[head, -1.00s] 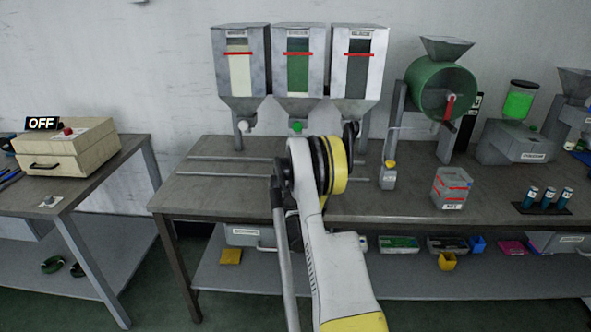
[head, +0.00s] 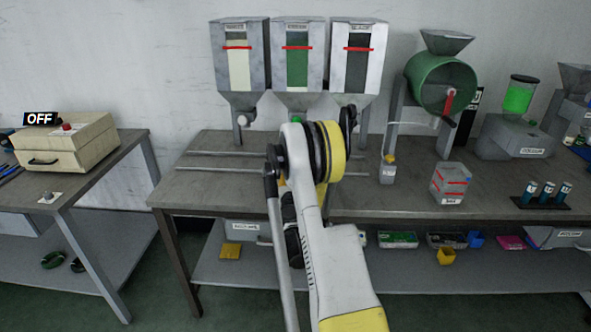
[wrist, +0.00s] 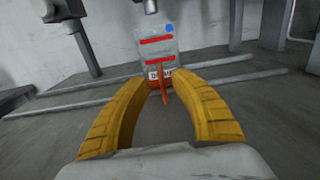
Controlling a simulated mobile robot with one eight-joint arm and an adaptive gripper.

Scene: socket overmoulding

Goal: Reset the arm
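My gripper (wrist: 163,95) is open in the wrist view, its two yellow fingers curving forward with a gap between them. Past the fingertips stands a grey container (wrist: 158,45) with red lines, a label low on its front and a blue spot at its upper right. A thin orange-red piece runs down the middle of the gap; I cannot tell what it belongs to. Nothing is clearly held. In the head view my arm reaches over the table toward the hoppers, and the gripper and that container are hidden behind it.
Three hoppers (head: 298,65) stand behind the rails on the table (head: 235,190). To the right are a small bottle (head: 388,172), a clear box with red lines (head: 451,184), a green drum (head: 441,84) and several vials (head: 547,190). A beige machine marked OFF (head: 70,142) is at left.

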